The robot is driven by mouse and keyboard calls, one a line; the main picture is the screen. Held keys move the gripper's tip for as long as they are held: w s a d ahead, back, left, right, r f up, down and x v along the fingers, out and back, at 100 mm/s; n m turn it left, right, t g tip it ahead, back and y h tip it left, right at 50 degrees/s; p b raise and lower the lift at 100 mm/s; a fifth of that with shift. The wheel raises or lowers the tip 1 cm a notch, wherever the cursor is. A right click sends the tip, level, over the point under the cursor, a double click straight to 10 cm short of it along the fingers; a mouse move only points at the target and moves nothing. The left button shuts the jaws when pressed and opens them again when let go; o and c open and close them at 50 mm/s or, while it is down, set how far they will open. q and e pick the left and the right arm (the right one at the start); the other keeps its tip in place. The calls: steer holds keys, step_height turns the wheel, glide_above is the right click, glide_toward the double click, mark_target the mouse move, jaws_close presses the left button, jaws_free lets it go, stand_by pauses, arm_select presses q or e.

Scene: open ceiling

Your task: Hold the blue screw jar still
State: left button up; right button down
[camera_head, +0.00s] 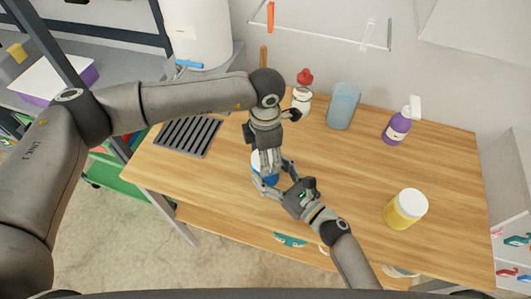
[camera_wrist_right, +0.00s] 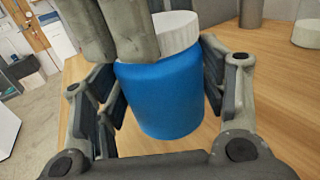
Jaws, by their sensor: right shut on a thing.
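The blue screw jar (camera_head: 270,180) stands on the wooden table, largely hidden by both grippers in the head view. In the right wrist view its blue body (camera_wrist_right: 165,95) and white lid (camera_wrist_right: 178,32) show clearly, and it looks about upright. My right gripper (camera_head: 276,178) is shut on the jar's body, with a finger on either side in the right wrist view. My left gripper (camera_head: 268,163) points down over the jar from above. Its grey fingers (camera_wrist_right: 125,30) cover part of the lid in the right wrist view; whether they grip it is unclear.
A yellow jar with a white lid (camera_head: 406,209) stands at the right. A purple spray bottle (camera_head: 397,128), a blue translucent cup (camera_head: 342,106) and a red-topped bottle (camera_head: 302,98) stand at the back. A dark slotted grate (camera_head: 188,137) lies at the left. The table's right-centre is clear.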

arm_select(q)
steer(key=m, duration=1.1)
steer(key=o, duration=1.2)
step_height(320, 180, up, 12)
arm_select(e)
steer(key=shift+c, duration=1)
jaws_free()
